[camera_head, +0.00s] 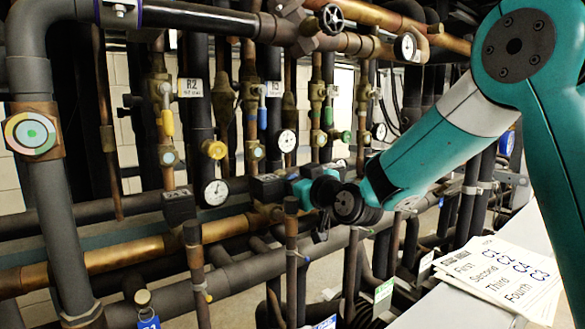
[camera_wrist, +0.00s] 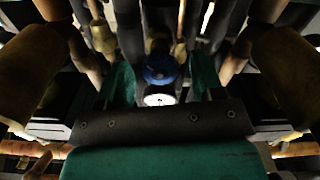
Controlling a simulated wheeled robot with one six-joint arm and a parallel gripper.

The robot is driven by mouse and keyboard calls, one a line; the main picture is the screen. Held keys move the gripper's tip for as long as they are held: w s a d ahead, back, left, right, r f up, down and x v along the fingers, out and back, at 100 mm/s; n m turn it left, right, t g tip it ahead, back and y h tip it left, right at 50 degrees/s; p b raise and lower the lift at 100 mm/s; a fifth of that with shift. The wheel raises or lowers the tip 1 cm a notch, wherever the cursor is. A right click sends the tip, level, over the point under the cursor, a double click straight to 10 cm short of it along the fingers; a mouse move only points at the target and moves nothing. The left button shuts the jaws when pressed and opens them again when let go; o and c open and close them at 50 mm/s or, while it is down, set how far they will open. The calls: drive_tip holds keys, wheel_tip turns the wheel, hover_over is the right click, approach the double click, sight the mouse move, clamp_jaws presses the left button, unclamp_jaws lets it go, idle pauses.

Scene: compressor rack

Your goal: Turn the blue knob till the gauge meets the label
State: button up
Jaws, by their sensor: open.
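The blue knob (camera_wrist: 160,70) shows in the wrist view, straight ahead between the two green fingers of my gripper (camera_wrist: 163,84). The fingers stand apart on either side of it; I cannot tell whether either touches it. A small round white dial face (camera_wrist: 160,100) shows just below the knob, its marks too small to read. In the head view my gripper (camera_head: 303,191) reaches left among the pipes, and the blue knob cannot be made out there. Several white gauges hang on the rack, one at lower left (camera_head: 216,192) and one at the middle (camera_head: 287,140). I cannot tell which label belongs to the knob.
An R2 tag (camera_head: 190,88) and another tag (camera_head: 275,89) hang on dark pipes. A yellow knob (camera_head: 214,149) and a black handwheel (camera_head: 332,19) stick out. Pipes crowd around my gripper. A printed sheet (camera_head: 497,276) lies on the grey ledge at right.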

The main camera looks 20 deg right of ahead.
drive_tip(key=shift+w+a, duration=0.2)
drive_tip(key=shift+w, duration=0.3)
drive_tip(key=c, duration=0.9)
drive_tip(key=shift+m+b, duration=0.3)
drive_tip(key=m+b, duration=0.2)
drive_tip(key=m, duration=0.1)
drive_tip(key=shift+f+b, duration=0.15)
drive_tip(key=shift+b, duration=0.2)
drive_tip(key=m+b, duration=0.2)
drive_tip(key=m, duration=0.3)
drive_tip(key=shift+d+b, duration=0.1)
drive_tip(key=shift+b, duration=0.2)
